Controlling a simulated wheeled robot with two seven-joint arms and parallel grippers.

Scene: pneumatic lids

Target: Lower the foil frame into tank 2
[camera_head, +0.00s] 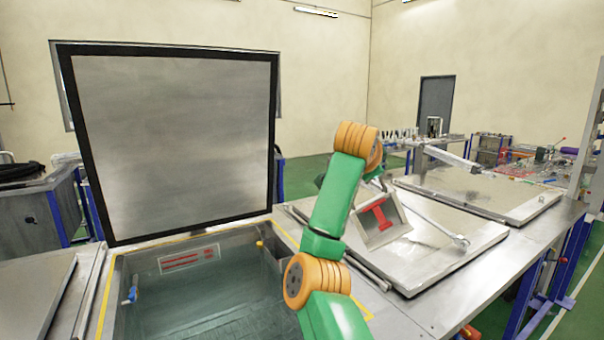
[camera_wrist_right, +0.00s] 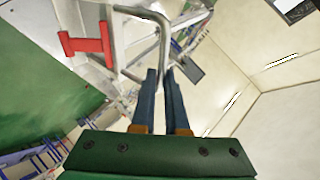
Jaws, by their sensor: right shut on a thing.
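The foil frame (camera_head: 397,218) is a pale metal frame with a red I-shaped piece (camera_head: 379,213) inside it. In the head view it is right of the open tank, in front of a closed lid. In the right wrist view the frame's bent metal bar (camera_wrist_right: 161,30) runs between the fingertips of my right gripper (camera_wrist_right: 164,72), which is shut on it. In the head view my green and orange right arm hides most of that gripper. An open tank (camera_head: 235,240) holds greenish liquid; I cannot read which number it has. My left gripper is out of view.
A large grey lid (camera_head: 175,140) with a black edge stands upright behind the open tank. Closed lids lie right of it, one near (camera_head: 430,250) and one farther off (camera_head: 480,190). A red-marked sign (camera_head: 190,259) is on the tank's inner wall.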

